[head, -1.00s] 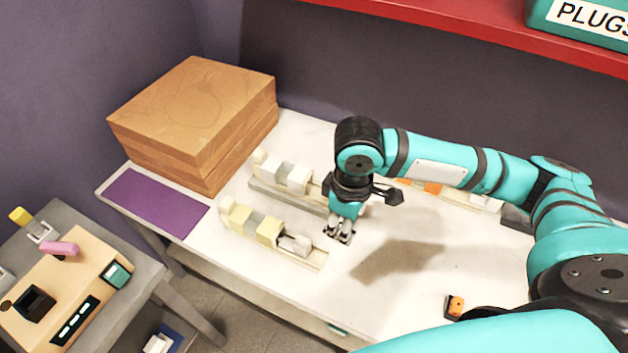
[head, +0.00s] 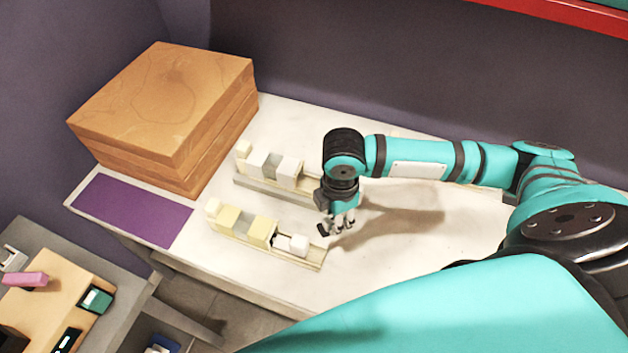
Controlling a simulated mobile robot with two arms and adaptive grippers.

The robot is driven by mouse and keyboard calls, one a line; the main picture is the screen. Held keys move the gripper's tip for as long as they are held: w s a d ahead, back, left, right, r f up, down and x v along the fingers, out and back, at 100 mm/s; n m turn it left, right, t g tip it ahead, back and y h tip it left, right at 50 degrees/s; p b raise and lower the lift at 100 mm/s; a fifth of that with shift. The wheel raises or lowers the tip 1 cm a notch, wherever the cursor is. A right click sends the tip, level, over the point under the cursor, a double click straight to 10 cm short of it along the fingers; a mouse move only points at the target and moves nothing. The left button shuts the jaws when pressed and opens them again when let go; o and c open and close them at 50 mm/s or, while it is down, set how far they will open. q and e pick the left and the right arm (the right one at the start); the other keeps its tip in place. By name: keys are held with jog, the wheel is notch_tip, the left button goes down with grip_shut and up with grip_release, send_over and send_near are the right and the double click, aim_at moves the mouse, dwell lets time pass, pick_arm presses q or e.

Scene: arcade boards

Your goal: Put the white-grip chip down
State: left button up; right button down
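A small white block (head: 299,245), which looks like the white-grip chip, sits at the right end of the front rail (head: 318,258), beside a pale yellow block (head: 262,232). More white blocks (head: 289,171) stand in the back rail, so I cannot be sure which is the chip. My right gripper (head: 338,225) points down just right of the front rail, above the table. Its fingers look spread, with nothing seen between them. It is apart from the white block. The arm hides part of the back rail. My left gripper is not in view.
Stacked brown boxes (head: 165,105) stand at the table's back left, behind a purple mat (head: 132,209). A grey side table with a tan board (head: 60,300) is at lower left. The white table (head: 420,228) is clear right of the gripper. A red shelf (head: 560,15) hangs above.

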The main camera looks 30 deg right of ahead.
jog(key=w+d, duration=0.1)
jog(key=w, duration=0.3)
jog(key=w+d+f+p, duration=0.1)
jog(key=w, duration=0.4)
jog(key=w+d, duration=0.1)
jog(key=w, duration=0.4)
jog(key=shift+w+d+f+p, duration=0.15)
jog(key=shift+w+d+p, duration=0.05)
jog(key=shift+w+p, duration=0.1)
jog(key=shift+w+d, duration=0.15)
jog(key=shift+w, duration=0.4)
notch_tip(320, 180, down, 2)
jog(key=shift+s+f+p, duration=0.1)
jog(key=shift+f+p, duration=0.1)
jog(key=shift+p, duration=0.7)
jog(key=shift+f, duration=0.45)
jog(key=shift+f, duration=0.1)
jog(key=shift+f, duration=0.15)
jog(key=c, duration=1.1)
grip_release()
